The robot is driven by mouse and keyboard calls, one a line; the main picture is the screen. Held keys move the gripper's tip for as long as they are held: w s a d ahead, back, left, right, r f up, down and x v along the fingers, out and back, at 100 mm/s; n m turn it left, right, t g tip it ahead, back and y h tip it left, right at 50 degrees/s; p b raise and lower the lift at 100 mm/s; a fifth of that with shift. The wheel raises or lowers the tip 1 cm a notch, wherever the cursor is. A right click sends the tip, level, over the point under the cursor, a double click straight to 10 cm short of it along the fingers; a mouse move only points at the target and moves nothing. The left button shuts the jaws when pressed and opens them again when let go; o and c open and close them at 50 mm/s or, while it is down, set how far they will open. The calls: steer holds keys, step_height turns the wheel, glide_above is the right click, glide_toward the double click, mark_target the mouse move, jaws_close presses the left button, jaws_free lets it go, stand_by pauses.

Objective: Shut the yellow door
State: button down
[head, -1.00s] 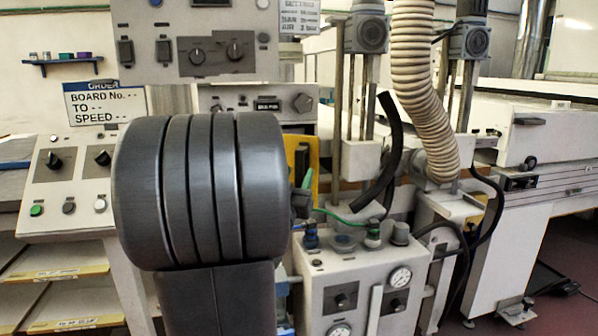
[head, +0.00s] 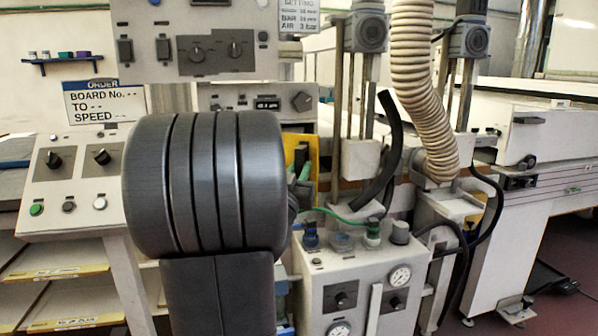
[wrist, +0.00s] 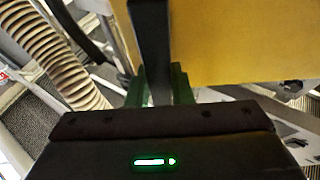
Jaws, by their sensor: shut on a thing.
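The yellow door (head: 316,152) shows in the head view as a narrow strip behind my dark arm, which hides most of it. In the wrist view the yellow door (wrist: 235,45) fills the upper right as a flat panel. A dark upright bar, the door handle (wrist: 150,45), stands in front of its left edge. My gripper (wrist: 158,82) has its green fingers on either side of this handle, shut on it. In the head view only a bit of my gripper (head: 304,173) shows beside the arm.
A ribbed hose (head: 425,95) hangs right of the door and also shows in the wrist view (wrist: 55,50). A low box with gauges (head: 350,280) stands in front. A control panel (head: 75,175) is at left.

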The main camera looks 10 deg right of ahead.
steer(key=shift+w+d+f+t+y+b, duration=0.2)
steer(key=shift+w+d+t+y+b, duration=0.15)
steer(key=shift+b, duration=0.2)
steer(key=w+d+n+t+y+b, duration=0.1)
steer(key=w+d+y+b, duration=0.1)
steer(key=w, duration=0.6)
steer(key=w+d+n+y+b, duration=0.1)
steer(key=w+d+y+b, duration=0.1)
steer(key=w, duration=0.5)
steer(key=shift+w+d+r+n+t+b, duration=0.2)
steer(key=shift+w+d+n+t+b, duration=0.35)
steer(key=shift+d, duration=0.7)
steer(key=shift+s, duration=0.15)
steer(key=c, duration=1.3)
jaws_free()
steer(key=shift+d, duration=0.15)
steer(key=shift+r, duration=0.1)
